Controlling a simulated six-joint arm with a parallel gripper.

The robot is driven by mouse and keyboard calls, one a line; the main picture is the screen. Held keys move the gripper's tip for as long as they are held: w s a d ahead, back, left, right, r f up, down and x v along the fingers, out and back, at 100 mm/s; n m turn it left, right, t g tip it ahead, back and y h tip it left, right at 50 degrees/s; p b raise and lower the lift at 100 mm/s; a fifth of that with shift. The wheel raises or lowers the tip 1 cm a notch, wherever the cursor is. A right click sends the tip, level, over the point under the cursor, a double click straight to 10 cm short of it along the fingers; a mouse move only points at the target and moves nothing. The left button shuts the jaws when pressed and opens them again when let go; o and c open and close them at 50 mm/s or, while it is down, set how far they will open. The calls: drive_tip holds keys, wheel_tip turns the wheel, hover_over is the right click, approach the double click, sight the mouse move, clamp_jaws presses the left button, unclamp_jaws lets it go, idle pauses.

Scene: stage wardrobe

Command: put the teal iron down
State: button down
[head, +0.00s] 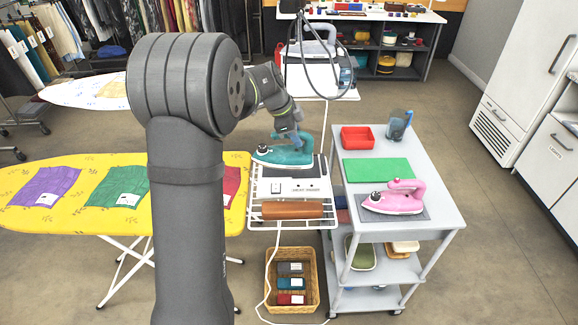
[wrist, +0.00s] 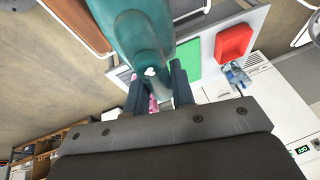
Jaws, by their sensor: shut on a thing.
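The teal iron (head: 281,155) is in my gripper (head: 288,134), over the back end of the white wire rack (head: 257,226) beside the ironing board. I cannot tell whether its sole touches anything. In the wrist view the teal iron (wrist: 138,32) fills the upper middle, and my gripper (wrist: 157,82) has a finger on each side of its end. The fingers are shut on it. A white box with a dark switch (head: 291,190) sits on the rack just in front of the iron.
A grey trolley (head: 440,217) stands to the right, carrying a pink iron (head: 396,198) on a dark mat, a bare green mat (head: 379,170), a red tray (head: 357,138) and a jug (head: 398,124). A brown roll (head: 292,209) lies on the rack. The yellow ironing board (head: 85,165) is left.

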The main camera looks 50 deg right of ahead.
drive_tip(key=s+d, duration=0.7)
drive_tip(key=d, duration=0.2)
drive_tip(key=w+f, duration=1)
drive_tip(key=w, duration=0.1)
drive_tip(key=shift+w+f+n, duration=0.2)
drive_tip(key=shift+n, duration=0.1)
drive_tip(key=shift+f, duration=0.1)
drive_tip(key=shift+f, duration=0.1)
drive_tip(key=c, duration=1.2)
unclamp_jaws()
drive_tip(key=shift+c, duration=0.2)
drive_tip(key=v, duration=1.2)
